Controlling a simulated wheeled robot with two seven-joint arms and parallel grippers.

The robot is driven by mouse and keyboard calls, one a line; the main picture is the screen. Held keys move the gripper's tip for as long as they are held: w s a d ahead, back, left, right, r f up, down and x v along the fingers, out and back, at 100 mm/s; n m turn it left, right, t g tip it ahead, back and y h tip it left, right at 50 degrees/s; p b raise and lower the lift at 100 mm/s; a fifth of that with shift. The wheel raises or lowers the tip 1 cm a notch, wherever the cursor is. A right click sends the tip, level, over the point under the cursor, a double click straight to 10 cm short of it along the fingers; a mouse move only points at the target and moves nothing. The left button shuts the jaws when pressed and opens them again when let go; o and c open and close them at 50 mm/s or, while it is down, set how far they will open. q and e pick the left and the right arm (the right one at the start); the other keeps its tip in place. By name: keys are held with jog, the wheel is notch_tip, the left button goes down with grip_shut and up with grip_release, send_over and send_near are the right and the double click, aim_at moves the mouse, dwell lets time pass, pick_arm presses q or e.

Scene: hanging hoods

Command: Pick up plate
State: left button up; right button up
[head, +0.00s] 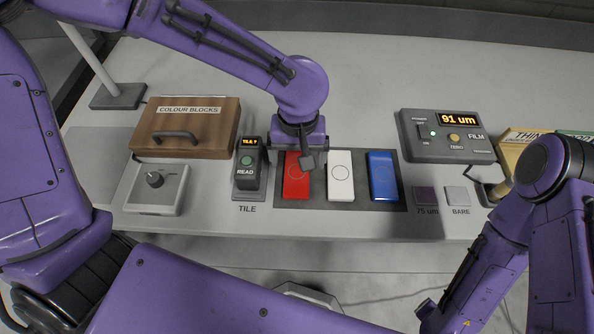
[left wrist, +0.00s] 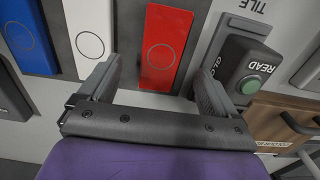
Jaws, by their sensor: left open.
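Three flat rectangular plates lie side by side on a dark grey mat (head: 356,203): a red plate (head: 297,187), a white plate (head: 341,187) and a blue plate (head: 383,177). Each has a thin circle marked on it. My left gripper (head: 298,163) is open and empty over the far end of the red plate. In the left wrist view, the open left gripper (left wrist: 155,88) has its fingers on either side of the red plate (left wrist: 170,45), apart from it. The white plate (left wrist: 88,30) and blue plate (left wrist: 28,40) also show there. My right arm is at the lower right; its gripper is not visible.
A TILE reader (head: 248,170) stands close left of the red plate. A COLOUR BLOCKS box (head: 187,127) and a knob unit (head: 156,187) are further left. The counter behind is clear.

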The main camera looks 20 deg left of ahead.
aim_at(296, 174)
pick_arm(q)
notch_tip(296, 174, down, 6)
jog(key=shift+a+r, duration=0.15)
jog(key=shift+r, duration=0.05)
jog(key=shift+s+r, duration=0.1)
jog(key=shift+s, duration=0.05)
jog(key=c, duration=1.2)
jog(key=shift+c, duration=0.2)
jog(key=shift+r, duration=0.15)
